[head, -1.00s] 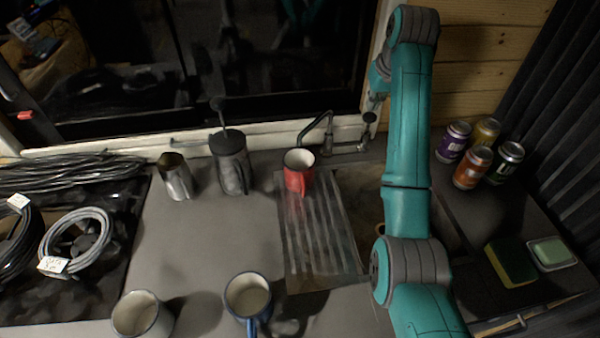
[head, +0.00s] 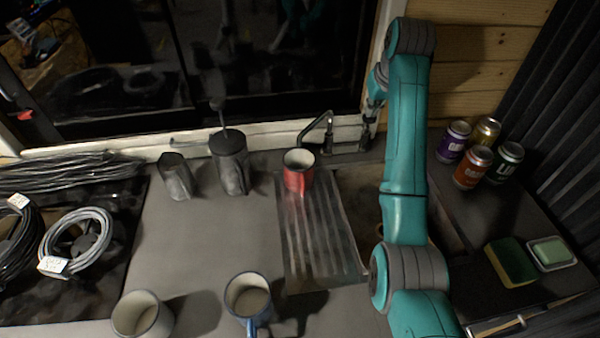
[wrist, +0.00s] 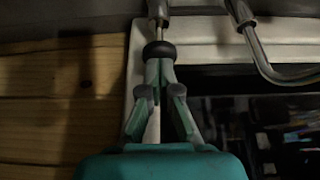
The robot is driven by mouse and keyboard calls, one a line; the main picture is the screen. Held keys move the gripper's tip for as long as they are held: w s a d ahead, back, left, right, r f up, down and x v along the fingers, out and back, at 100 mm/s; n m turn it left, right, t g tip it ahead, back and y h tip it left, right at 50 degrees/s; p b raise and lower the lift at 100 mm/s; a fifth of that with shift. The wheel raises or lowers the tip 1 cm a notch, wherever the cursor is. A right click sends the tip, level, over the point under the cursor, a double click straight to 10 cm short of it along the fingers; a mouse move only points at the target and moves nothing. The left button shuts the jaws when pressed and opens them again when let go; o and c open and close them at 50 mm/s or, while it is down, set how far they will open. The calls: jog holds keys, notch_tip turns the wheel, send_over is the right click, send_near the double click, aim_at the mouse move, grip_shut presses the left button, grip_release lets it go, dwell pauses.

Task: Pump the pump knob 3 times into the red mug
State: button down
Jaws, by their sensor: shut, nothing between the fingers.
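The red mug (head: 298,178) stands upright at the back of the grooved drainboard. The thin curved spout (head: 316,124) comes down at the mug's back rim in the head view. The dark round pump knob (wrist: 159,50) sits on a metal rod in the wrist view. My gripper (wrist: 160,64) is shut and empty, its fingertips at the knob and seemingly touching it. In the head view my gripper (head: 374,96) is small and dark beside the window frame, and the knob is hard to make out there. The mug's inside is too dark to read.
A french press (head: 230,165) and a steel pitcher (head: 176,178) stand left of the mug. A white mug (head: 141,316) and a blue-rimmed mug (head: 248,298) are in front. Several cans (head: 472,168), a sponge (head: 511,262) and coiled cables (head: 76,242) lie around.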

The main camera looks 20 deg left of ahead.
aim_at(370, 119)
jog(key=shift+f, duration=1.65)
jog(key=shift+r, duration=2.65)
jog(key=shift+r, duration=0.1)
jog(key=shift+r, duration=2.9)
